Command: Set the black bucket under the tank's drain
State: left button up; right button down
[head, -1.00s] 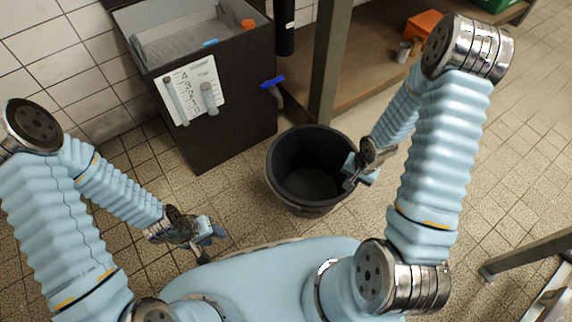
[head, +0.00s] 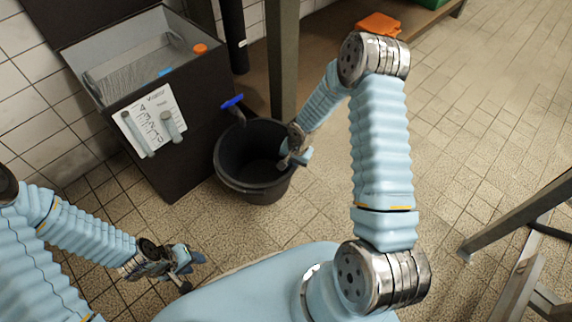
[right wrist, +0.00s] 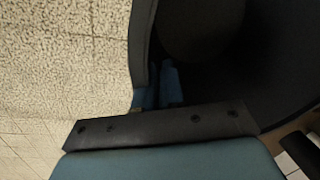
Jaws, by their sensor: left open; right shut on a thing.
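The black bucket (head: 240,186) is upright at or just above the tiled floor, by the front right corner of the dark tank (head: 190,140); I cannot tell if it touches the floor. The drain with its blue lever (head: 233,101) comes out of the tank's right side, over the bucket's back rim in the head view. My right gripper (head: 292,160) is shut on the bucket's right rim. In the right wrist view the bucket's wall and dark inside (right wrist: 215,60) fill the right side. My left gripper (head: 188,270) is open and empty, left of my base.
A metal post (head: 283,60) and a low brown shelf (head: 335,50) with an orange box (head: 378,24) stand behind the bucket. A black vertical pipe (head: 233,40) is beside the tank. A metal frame (head: 515,215) stands at right. Floor is free between.

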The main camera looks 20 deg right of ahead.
jog(key=w+f, duration=0.1)
jog(key=w+a+f, duration=0.1)
jog(key=f, duration=0.1)
jog(key=shift+w+f, duration=0.2)
jog(key=shift+w, duration=0.15)
jog(key=shift+f+b, duration=0.15)
jog(key=shift+b, duration=0.15)
jog(key=c, duration=1.2)
grip_release()
jog(key=shift+c, duration=0.2)
